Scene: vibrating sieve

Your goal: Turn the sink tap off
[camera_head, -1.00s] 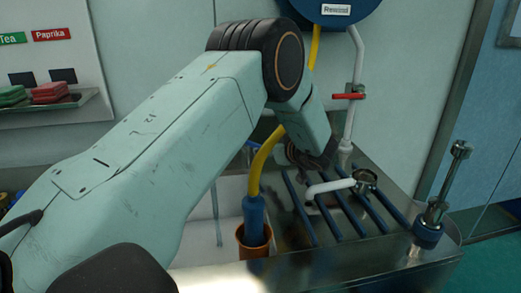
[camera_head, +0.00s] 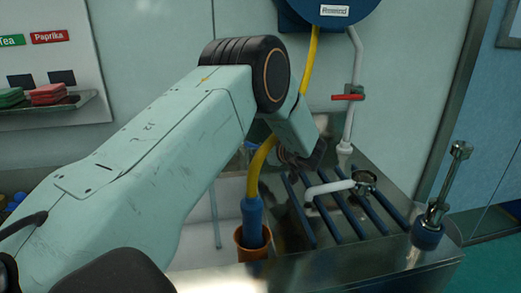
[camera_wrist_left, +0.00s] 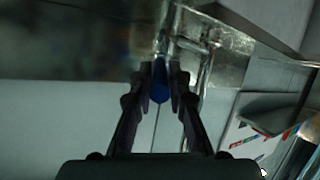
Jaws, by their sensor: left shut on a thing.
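My left gripper (camera_wrist_left: 158,85) shows in the left wrist view with its two dark fingers closed on a blue handle (camera_wrist_left: 159,82), which seems to be the tap's. Metal pipework (camera_wrist_left: 190,46) stands just beside it. In the head view the left gripper (camera_head: 304,158) shows only in part, beyond the pale green wrist; the blue handle and its tap are hidden there behind my arm. A thin pale vertical line (camera_head: 215,218) shows in the white sink basin (camera_head: 196,240); it looks like running water. My right gripper is in neither view.
A yellow hose ends in a blue nozzle (camera_head: 252,220) in a brown cup (camera_head: 252,250). Right of it are a drain rack with blue bars (camera_head: 337,216), a white-handled portafilter (camera_head: 330,187) and a metal fixture (camera_head: 436,195). A pipe with a red lever (camera_head: 347,97) stands behind.

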